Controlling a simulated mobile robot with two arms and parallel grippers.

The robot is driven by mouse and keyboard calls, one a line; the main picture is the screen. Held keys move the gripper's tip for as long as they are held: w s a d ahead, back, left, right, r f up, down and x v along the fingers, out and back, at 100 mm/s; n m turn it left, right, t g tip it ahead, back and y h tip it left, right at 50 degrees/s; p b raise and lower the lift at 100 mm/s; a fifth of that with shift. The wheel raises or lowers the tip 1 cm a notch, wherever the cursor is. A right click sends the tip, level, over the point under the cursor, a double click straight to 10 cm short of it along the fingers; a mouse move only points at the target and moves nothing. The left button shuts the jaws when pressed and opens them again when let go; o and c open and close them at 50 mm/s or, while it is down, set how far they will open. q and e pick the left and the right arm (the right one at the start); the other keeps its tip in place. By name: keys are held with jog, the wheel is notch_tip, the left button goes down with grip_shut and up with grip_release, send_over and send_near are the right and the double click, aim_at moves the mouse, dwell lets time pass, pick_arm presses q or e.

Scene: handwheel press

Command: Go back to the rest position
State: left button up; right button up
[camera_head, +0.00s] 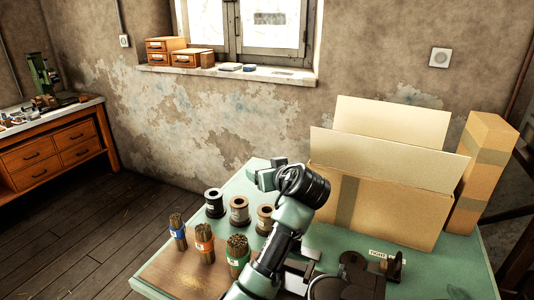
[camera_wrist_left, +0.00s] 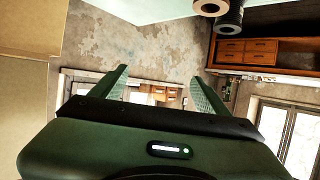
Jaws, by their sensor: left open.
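My left gripper (camera_head: 262,175) is held above the green table, pointing toward the window wall. Its arm rises from the bottom edge of the head view and hides part of the table. In the left wrist view the two fingers of the left gripper (camera_wrist_left: 162,88) stand wide apart with nothing between them. The wall and window show upside down behind them. My right gripper is not in view.
An open cardboard box (camera_head: 385,207) stands close right of the left gripper, beside a tall carton (camera_head: 482,170). Spools (camera_head: 239,211) and bundles of sticks (camera_head: 204,243) stand at the table's left. A black device with a label (camera_head: 380,254) sits at the front.

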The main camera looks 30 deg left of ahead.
pick_arm(q)
notch_tip(320, 180, up, 6)
jog(key=shift+r, duration=0.25)
notch_tip(320, 180, up, 8)
jog(key=p, duration=0.6)
dwell(0.4)
